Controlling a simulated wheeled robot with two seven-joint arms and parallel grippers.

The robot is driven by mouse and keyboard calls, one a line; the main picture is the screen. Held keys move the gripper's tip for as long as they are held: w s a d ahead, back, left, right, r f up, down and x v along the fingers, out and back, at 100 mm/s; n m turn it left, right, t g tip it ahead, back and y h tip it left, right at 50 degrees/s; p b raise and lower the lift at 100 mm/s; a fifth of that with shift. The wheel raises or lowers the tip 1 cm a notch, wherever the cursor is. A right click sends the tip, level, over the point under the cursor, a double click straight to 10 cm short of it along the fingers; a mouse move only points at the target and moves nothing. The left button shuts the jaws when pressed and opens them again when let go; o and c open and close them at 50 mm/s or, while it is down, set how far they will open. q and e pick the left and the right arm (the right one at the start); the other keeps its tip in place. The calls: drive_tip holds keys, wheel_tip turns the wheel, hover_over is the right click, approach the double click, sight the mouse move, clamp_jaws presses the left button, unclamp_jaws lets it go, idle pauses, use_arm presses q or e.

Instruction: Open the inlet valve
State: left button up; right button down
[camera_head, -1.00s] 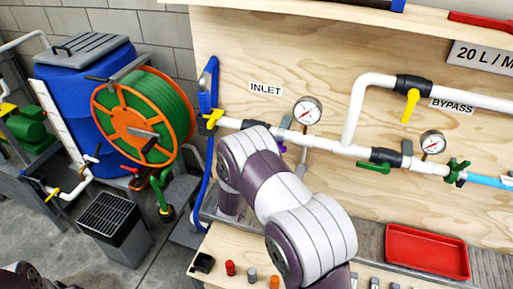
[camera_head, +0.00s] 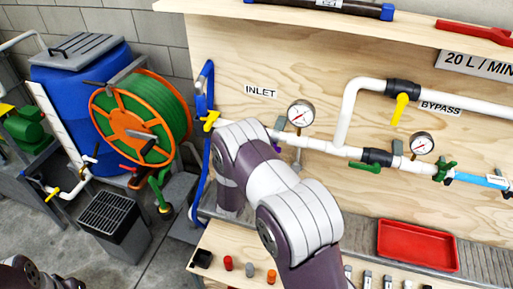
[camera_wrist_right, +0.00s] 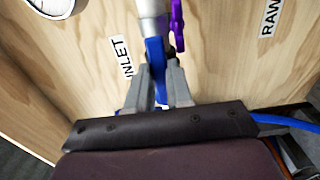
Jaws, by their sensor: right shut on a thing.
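The INLET label (camera_wrist_right: 121,57) is to the left. In the head view, the INLET label (camera_head: 261,91) is on the plywood panel above the white inlet pipe. My right arm covers the gripper and the lever there. My left gripper is not in view; only a dark part of my arm shows in the bottom left corner.
Along the pipe are a gauge (camera_head: 301,114), a green-handled valve (camera_head: 366,167) and a yellow bypass handle (camera_head: 400,108). A yellow handle (camera_head: 210,121) is by the blue hose at left. A red tray (camera_head: 418,246) and a hose reel (camera_head: 140,117) flank my arm.

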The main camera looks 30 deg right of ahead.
idle(0.4)
drive_tip(key=c, duration=1)
unclamp_jaws()
drive_tip(key=b+v, duration=0.3)
drive_tip(key=v, duration=0.9)
drive_tip(key=shift+s+a, duration=0.25)
drive_tip(key=shift+s, duration=0.05)
